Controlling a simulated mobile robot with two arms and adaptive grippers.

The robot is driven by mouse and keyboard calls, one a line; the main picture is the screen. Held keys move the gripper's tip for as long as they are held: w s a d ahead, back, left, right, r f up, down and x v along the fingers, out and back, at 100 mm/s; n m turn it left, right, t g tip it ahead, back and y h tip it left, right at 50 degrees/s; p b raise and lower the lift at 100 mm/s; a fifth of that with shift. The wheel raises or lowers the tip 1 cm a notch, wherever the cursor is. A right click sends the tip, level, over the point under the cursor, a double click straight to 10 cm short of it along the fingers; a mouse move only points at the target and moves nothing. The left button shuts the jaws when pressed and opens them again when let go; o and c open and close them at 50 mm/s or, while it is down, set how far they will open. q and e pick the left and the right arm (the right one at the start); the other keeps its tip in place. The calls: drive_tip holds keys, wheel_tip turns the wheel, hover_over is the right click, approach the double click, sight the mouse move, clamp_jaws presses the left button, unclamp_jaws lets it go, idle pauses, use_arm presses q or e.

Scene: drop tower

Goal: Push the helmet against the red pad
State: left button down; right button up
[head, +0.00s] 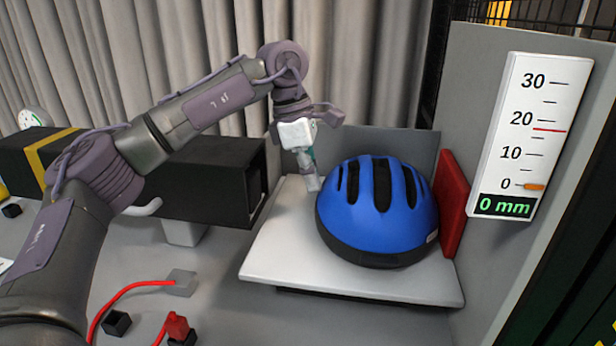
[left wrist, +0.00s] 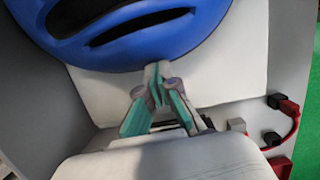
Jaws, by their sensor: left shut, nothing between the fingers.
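The blue helmet (head: 375,215) sits upright on a white plate (head: 285,250), its black vents facing up. The red pad (head: 452,203) stands upright just right of the helmet. Their edges meet in the head view, but I cannot tell whether they touch. My left gripper (head: 313,183) points down at the helmet's left side, fingers shut and empty. In the left wrist view, the fingertips (left wrist: 157,70) are at the edge of the helmet (left wrist: 130,40); contact is unclear. My right gripper is not in view.
A gauge (head: 520,135) on the grey right wall reads 0 mm, with its orange marker at 0 and a red line below 20. A long black box (head: 210,175) stands left of the plate. Red cables (head: 135,288) and small blocks lie at the front left.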

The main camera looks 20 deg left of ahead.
use_arm(q)
drive_tip(key=v, duration=1.2)
